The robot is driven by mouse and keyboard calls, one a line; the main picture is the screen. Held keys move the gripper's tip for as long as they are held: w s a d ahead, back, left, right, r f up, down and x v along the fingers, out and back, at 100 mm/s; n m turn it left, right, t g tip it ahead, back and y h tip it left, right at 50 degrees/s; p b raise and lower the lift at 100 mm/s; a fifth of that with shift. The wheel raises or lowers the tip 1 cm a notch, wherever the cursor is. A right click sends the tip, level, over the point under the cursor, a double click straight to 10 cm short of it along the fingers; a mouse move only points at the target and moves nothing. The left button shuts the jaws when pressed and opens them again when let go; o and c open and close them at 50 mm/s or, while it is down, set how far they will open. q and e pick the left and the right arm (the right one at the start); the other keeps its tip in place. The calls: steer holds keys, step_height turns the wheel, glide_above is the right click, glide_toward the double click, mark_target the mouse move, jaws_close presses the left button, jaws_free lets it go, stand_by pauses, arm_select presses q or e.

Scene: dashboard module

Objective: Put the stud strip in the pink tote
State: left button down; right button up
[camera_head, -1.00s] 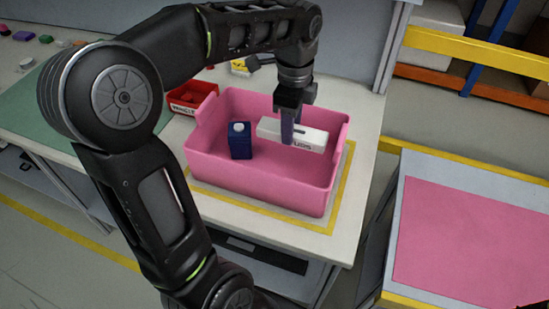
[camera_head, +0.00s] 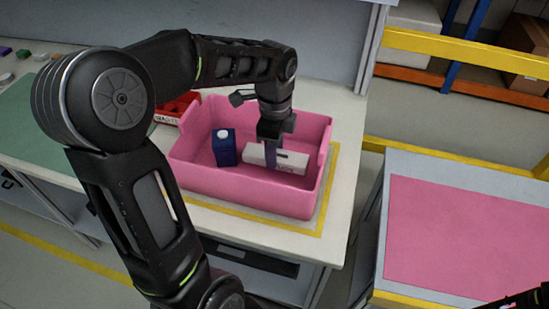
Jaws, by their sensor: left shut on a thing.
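The pink tote (camera_head: 240,191) stands on the workbench, inside a yellow outline. My left gripper (camera_head: 270,158) reaches down into the tote and is shut on a white box-shaped piece with dark lettering, the stud strip (camera_head: 292,162). The strip lies level inside the tote, below the rim. I cannot tell whether it touches the floor of the tote. A dark blue carton with a white cap (camera_head: 224,150) stands upright in the tote, left of the strip. Only a dark bit of my right arm shows at the lower right corner; its gripper is not visible.
A red bin (camera_head: 176,107) stands behind the tote's left end. A green mat (camera_head: 42,130) and several small coloured pieces lie on the bench at left. A side table with a pink top (camera_head: 460,235) stands at right, across a gap. Shelving with boxes is behind it.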

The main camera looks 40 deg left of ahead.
arm_select(q)
steer(key=shift+f, duration=1.6)
steer(key=shift+f, duration=0.15)
steer(key=c, duration=0.8)
jaws_free()
step_height(320, 180, up, 12)
steer(key=shift+r, duration=0.15)
